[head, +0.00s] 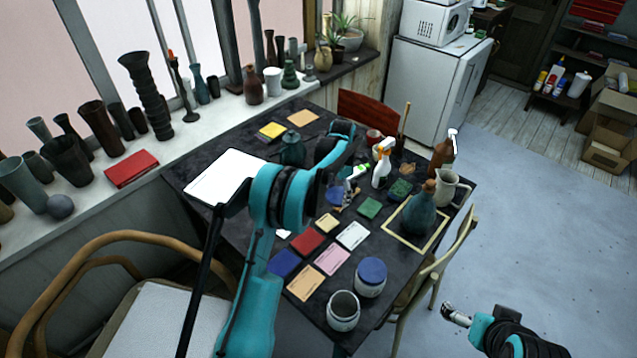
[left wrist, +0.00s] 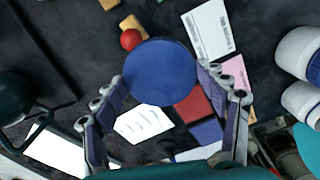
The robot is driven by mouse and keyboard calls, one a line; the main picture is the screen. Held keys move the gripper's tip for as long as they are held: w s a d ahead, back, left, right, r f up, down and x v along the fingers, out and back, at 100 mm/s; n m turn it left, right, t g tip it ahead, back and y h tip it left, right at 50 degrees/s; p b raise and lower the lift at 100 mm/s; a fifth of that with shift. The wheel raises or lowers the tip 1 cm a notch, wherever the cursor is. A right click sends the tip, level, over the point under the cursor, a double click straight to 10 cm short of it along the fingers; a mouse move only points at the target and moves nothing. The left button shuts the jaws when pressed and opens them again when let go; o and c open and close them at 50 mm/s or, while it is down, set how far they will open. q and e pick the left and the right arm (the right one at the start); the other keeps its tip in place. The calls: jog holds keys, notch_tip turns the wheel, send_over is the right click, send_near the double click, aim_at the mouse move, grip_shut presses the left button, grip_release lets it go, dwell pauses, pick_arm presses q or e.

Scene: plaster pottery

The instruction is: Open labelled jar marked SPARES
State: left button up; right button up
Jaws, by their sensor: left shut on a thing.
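My left gripper (head: 347,195) is over the middle of the dark table. In the left wrist view its fingers (left wrist: 162,76) are shut on the sides of a round blue lid (left wrist: 158,62), seen from above. I cannot tell whether a jar is under the lid. It shows partly in the head view (head: 334,195), behind the gripper. A white jar (head: 343,312) stands open at the near table corner. A white jar with a blue lid (head: 370,279) stands beside it. No SPARES label is readable. My right gripper (head: 455,314) is low at the right, off the table; its fingers are unclear.
Coloured cards (head: 332,260) lie between the gripper and the jars. A white spray bottle (head: 382,166), a teal vase (head: 420,210) and a cream jug (head: 446,187) stand to the right. A dark teal pot (head: 292,149) stands behind. A red ball (left wrist: 131,39) lies near the lid.

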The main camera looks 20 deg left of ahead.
pick_arm(q)
jog(key=a+f+b, duration=0.1)
jog(key=a+f, duration=0.1)
jog(key=a, duration=0.1)
jog(key=w+a+f+b, duration=0.1)
jog(key=a+f, duration=0.1)
jog(key=a, duration=0.2)
jog(key=a+f, duration=0.2)
jog(key=a, duration=0.1)
jog(key=shift+w+a+f+b, duration=0.2)
jog(key=shift+a+f+b, duration=0.1)
jog(key=shift+b, duration=0.1)
notch_tip(320, 180, down, 4)
jog(key=shift+f+b, duration=0.1)
jog(key=shift+b, duration=0.65)
jog(key=o, duration=1.3)
